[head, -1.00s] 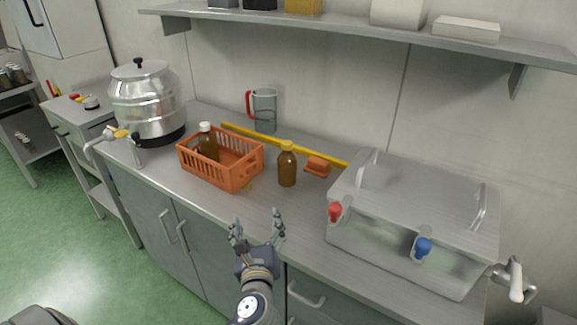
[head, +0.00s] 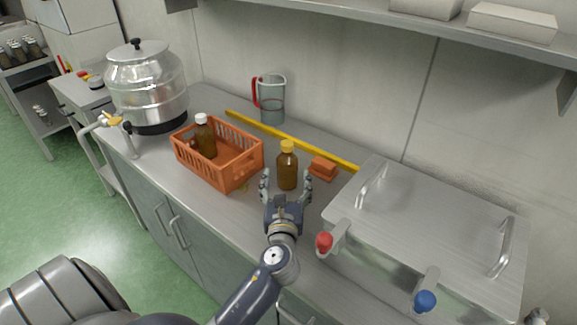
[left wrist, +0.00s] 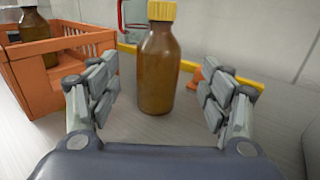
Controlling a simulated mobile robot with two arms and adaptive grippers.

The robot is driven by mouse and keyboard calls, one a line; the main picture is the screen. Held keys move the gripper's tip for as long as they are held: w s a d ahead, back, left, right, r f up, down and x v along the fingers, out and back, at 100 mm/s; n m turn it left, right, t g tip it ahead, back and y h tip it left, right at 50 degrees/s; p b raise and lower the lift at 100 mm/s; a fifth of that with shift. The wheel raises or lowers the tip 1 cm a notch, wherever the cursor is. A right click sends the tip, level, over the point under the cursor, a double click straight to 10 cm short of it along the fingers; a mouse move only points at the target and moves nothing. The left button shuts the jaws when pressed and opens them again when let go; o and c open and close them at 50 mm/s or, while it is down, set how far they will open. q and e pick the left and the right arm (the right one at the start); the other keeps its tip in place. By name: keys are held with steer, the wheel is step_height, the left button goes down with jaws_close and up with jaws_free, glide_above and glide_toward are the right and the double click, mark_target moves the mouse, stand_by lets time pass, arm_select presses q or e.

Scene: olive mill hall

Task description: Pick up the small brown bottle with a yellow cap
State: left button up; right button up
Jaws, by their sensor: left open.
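The small brown bottle with a yellow cap (head: 287,171) stands upright on the steel counter, right of the orange crate. My left gripper (head: 286,186) is open, low over the counter, with one finger on each side of the bottle. In the left wrist view the gripper (left wrist: 160,95) shows gaps between both fingers and the bottle.
The orange crate (head: 228,174) beside the gripper holds a brown bottle with a white cap (head: 205,138). An orange sponge-like block (head: 323,167) and a yellow bar (head: 300,145) lie behind. A lidded steel basin (head: 440,215) stands right. A jug (head: 271,100) stands at the wall.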

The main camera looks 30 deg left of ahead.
mark_target(287, 172)
arm_select(q)
steer(key=shift+x, duration=0.85)
steer(key=x, duration=0.5)
steer(key=shift+a+f, duration=0.15)
steer(key=shift+f, duration=0.25)
arm_select(e)
steer(key=shift+w+r, duration=0.2)
steer(key=shift+r, duration=0.15)
arm_select(q)
steer(key=c, duration=1.3)
steer(key=shift+r, duration=0.15)
steer(key=shift+c, duration=0.8)
arm_select(e)
steer(key=shift+s+a, duration=0.15)
steer(key=shift+s, duration=0.3)
arm_select(q)
steer(key=shift+p, duration=0.3)
